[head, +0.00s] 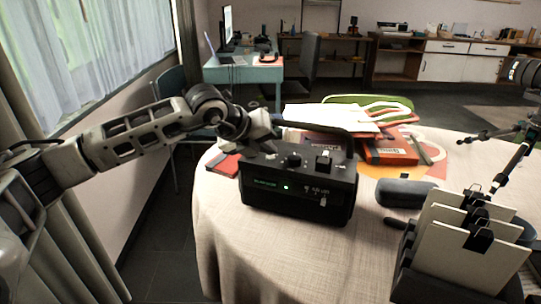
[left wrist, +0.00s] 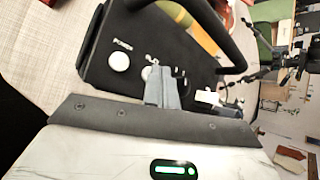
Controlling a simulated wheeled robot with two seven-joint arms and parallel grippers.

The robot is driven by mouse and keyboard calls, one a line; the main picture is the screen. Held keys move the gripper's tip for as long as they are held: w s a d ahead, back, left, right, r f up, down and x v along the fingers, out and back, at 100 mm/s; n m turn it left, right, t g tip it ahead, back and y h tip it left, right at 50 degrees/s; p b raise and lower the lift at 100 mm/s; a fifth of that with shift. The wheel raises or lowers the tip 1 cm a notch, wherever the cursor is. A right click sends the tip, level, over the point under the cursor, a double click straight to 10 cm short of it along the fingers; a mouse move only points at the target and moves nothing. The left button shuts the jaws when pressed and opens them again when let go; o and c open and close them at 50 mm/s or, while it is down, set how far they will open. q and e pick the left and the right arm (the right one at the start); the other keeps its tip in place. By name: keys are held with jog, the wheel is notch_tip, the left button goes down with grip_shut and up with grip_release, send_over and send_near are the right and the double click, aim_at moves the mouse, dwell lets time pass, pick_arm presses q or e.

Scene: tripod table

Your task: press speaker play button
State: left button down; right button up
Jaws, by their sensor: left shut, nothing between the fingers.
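The speaker (head: 298,192) is a black box with a carry handle on the round table, a lit green spot on its front and knobs on top. In the left wrist view its dark top (left wrist: 100,40) shows a round white button (left wrist: 119,62) with small lettering. My left gripper (head: 268,133) is at the speaker's top back left edge in the head view. In the left wrist view its shut fingertips (left wrist: 160,72) are over the top beside the white button, partly hiding another small control. Whether they touch is unclear. I cannot tell which control is play. My right gripper is not in view.
The cloth-covered table (head: 250,260) has clear room in front of the speaker. A grey case (head: 405,193) and a rack of pale panels (head: 470,250) stand to the right. Books and papers (head: 335,114) lie behind. A tripod (head: 512,160) is at the far right.

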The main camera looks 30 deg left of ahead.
aim_at(267, 161)
pick_arm(q)
jog(key=shift+r, duration=0.7)
notch_tip(267, 161, up, 5)
jog(key=p, duration=0.3)
dwell(0.8)
